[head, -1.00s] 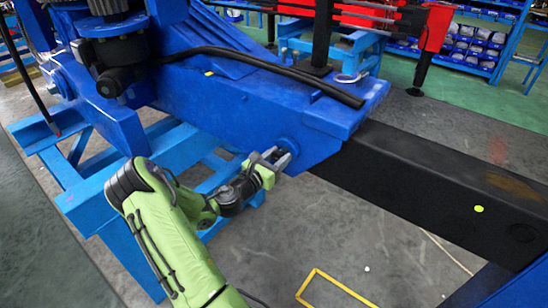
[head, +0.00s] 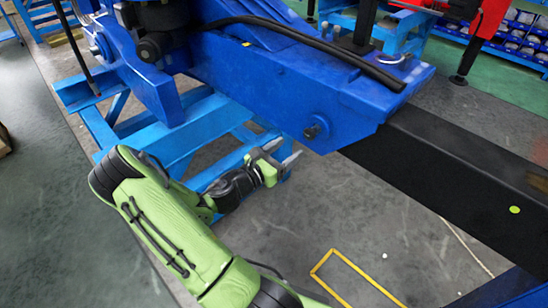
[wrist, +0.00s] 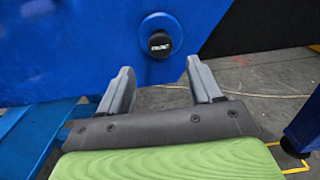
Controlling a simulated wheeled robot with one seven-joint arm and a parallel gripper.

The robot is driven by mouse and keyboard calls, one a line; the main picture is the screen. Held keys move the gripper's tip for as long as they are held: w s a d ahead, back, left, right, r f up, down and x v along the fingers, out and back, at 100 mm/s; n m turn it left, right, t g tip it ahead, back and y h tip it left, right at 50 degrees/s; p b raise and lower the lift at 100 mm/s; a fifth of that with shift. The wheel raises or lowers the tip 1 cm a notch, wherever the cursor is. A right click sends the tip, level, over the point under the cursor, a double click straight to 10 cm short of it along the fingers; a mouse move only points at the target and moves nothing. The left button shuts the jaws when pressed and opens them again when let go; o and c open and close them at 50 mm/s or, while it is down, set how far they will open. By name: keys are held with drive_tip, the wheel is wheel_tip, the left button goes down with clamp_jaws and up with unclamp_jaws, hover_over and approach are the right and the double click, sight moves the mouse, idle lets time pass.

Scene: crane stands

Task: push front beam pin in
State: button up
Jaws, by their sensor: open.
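The front beam pin (head: 312,131) shows as a short dark round end in a blue collar on the side of the blue beam (head: 290,90), near where the black beam (head: 440,160) enters it. In the wrist view the pin (wrist: 160,43) has a black face with a small pale label. How deep it sits is hard to tell. My gripper (head: 285,150) is below and left of the pin, apart from it. In the wrist view my gripper (wrist: 158,68) has its two grey fingers spread with nothing between them, and the pin lies above and beyond the fingertips.
A light blue support stand (head: 190,140) stands below and left, behind my arm. A black hose (head: 300,45) lies along the beam top. The grey floor in front is clear, with a yellow outline (head: 350,265) on it.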

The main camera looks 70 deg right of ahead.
drive_tip(key=v, duration=0.5)
drive_tip(key=shift+w+a, duration=0.1)
drive_tip(key=shift+a, duration=0.1)
idle(0.3)
